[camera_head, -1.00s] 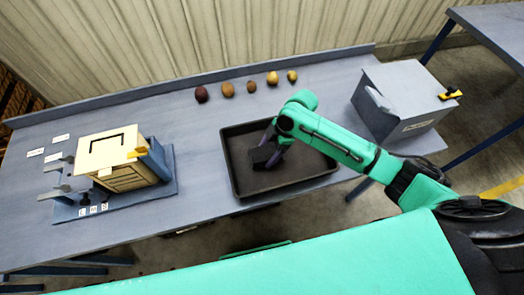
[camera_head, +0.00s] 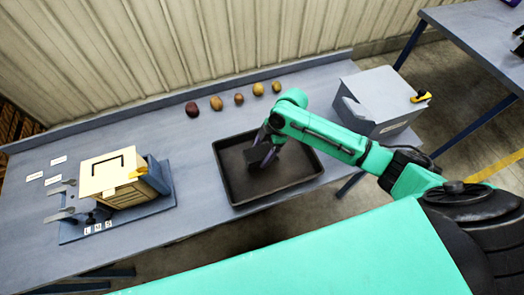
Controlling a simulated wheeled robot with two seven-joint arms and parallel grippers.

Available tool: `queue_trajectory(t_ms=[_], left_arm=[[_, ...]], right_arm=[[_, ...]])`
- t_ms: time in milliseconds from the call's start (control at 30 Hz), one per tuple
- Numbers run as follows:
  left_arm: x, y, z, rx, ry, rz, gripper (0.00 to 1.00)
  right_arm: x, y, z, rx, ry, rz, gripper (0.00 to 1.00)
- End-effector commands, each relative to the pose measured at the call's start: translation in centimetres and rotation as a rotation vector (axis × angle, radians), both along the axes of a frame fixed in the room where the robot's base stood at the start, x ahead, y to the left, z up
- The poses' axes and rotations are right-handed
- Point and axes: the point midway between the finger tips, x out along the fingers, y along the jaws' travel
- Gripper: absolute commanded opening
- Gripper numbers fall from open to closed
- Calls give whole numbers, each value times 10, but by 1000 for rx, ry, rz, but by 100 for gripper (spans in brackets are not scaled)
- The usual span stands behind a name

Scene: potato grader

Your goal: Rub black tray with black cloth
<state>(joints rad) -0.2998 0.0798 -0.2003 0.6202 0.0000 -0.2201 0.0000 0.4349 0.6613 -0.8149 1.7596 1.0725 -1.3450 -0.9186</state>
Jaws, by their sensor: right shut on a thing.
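The black tray (camera_head: 290,183) lies flat on the grey table, in front of the row of potatoes. My right gripper (camera_head: 263,155) reaches into the tray from the right, pointing down. It is shut on a dark block-like thing, which I take to be the black cloth (camera_head: 255,157). The cloth is low over the tray's floor near its middle; whether it touches the floor is hard to tell. My gripper partly hides the cloth. My left gripper is not in view.
Several potatoes (camera_head: 216,103) lie in a row behind the tray. A cream box (camera_head: 110,175) on a blue-grey stand is at the left, with small labels beside it. A grey box (camera_head: 380,98) with a yellow-black latch stands at the right. The table between is clear.

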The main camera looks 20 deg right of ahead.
Motion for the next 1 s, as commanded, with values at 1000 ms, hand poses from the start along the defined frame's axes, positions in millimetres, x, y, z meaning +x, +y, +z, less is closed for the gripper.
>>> queue_trajectory(t_ms=[1000], left_arm=[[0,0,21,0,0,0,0]], right_arm=[[0,0,29,1,-1,0,36]])
